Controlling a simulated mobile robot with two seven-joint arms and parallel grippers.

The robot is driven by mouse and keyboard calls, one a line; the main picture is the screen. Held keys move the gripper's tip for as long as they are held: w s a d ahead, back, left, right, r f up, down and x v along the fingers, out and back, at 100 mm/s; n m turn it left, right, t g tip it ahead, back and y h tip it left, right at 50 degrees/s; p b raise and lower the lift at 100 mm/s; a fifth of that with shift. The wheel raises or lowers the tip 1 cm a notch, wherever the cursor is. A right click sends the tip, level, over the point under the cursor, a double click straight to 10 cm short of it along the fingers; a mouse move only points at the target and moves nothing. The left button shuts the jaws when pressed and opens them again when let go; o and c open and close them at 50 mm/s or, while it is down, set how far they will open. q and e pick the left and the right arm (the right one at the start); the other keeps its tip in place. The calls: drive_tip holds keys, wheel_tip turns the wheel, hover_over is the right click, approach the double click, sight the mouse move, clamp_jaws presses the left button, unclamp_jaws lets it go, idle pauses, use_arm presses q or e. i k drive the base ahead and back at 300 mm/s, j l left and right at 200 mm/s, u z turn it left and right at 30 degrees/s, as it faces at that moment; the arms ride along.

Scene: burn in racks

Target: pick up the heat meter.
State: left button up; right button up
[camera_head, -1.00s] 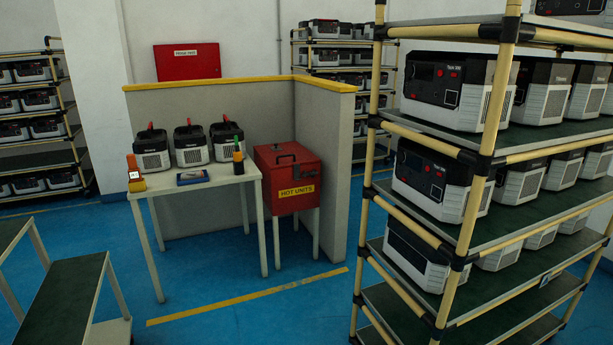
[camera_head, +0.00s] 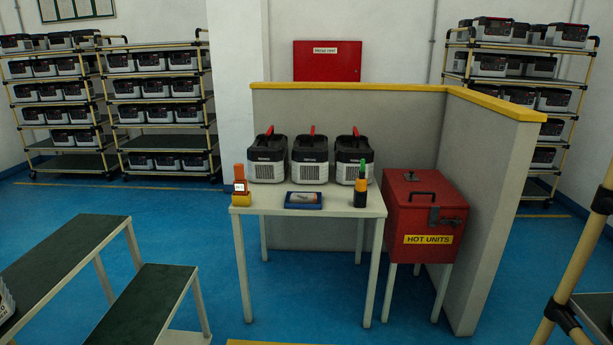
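An orange handheld device with a small lit display, which looks like the heat meter (camera_head: 240,180), stands upright in a yellow base at the left front of the white table (camera_head: 270,207). A second handheld, black and orange with a green top (camera_head: 361,185), stands upright at the table's right side. A blue tray or pad (camera_head: 304,200) lies between them with a small item on it that I cannot make out. Neither of my grippers is in view.
Several grey-and-black units with red handles (camera_head: 310,158) stand at the table's back. A red "HOT UNITS" box (camera_head: 425,215) is right of it, before a low partition (camera_head: 490,190). Green-topped benches (camera_head: 140,305) are at left, a rack post (camera_head: 575,275) at right. Blue floor between is clear.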

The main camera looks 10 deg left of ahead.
sight(240, 183)
drive_tip(key=i+u, duration=0.25)
drive_tip(key=i, duration=0.2)
drive_tip(key=i+l+u, duration=0.25)
drive_tip(key=i, duration=0.25)
drive_tip(key=i+l+u, duration=0.2)
drive_tip(key=i, duration=0.25)
drive_tip(key=i+l+u, duration=0.2)
drive_tip(key=i+u, duration=0.25)
drive_tip(key=i+l+u, duration=0.45)
drive_tip(key=k+j, duration=0.05)
